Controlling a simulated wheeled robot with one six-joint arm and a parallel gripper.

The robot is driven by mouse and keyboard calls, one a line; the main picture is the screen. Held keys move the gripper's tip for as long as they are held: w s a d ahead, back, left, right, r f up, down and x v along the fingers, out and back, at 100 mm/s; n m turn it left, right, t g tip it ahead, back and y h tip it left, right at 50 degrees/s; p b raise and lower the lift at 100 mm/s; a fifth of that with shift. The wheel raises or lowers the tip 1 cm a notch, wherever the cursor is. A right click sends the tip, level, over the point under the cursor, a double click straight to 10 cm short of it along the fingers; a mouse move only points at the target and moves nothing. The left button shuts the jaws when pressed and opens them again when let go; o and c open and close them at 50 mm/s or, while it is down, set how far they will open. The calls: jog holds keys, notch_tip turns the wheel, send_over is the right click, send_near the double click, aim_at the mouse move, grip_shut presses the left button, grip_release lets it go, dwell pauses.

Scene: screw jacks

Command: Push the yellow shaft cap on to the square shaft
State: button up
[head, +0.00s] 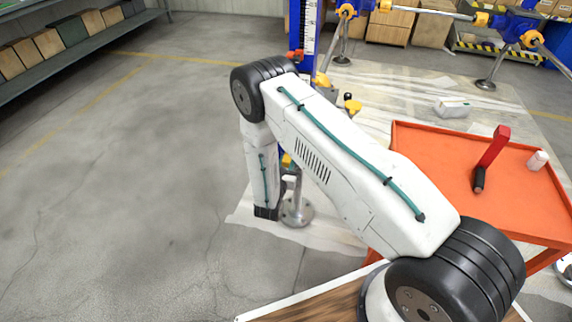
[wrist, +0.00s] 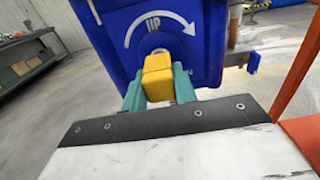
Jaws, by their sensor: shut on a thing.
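In the wrist view, my gripper (wrist: 158,88) has two teal fingers shut on the yellow shaft cap (wrist: 158,76), one on each side of it. The cap is directly in front of the blue jack housing (wrist: 112,52), below a white curved arrow and the letters "UP". A pale round edge shows just above and behind the cap. The square shaft is hidden behind the cap, so I cannot tell whether the cap is on it or how far. In the head view my own arm hides the gripper and most of this jack; its round metal foot (head: 297,212) shows below.
An orange cart top (head: 430,165) at the right holds a red crank handle (head: 493,146) with a black grip and a small pale bottle (head: 538,160). Other blue jacks stand behind. A shelf with boxes (head: 48,42) is at the far left. The floor at left is clear.

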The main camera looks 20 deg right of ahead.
aim_at(286, 165)
jog(key=shift+w+d, duration=0.3)
jog(key=shift+w, duration=0.05)
jog(key=o, duration=1)
jog(key=shift+o, duration=0.2)
jog(key=shift+s+a, duration=0.1)
jog(key=v, duration=0.7)
jog(key=shift+s+a, duration=0.15)
jog(key=shift+s, duration=0.05)
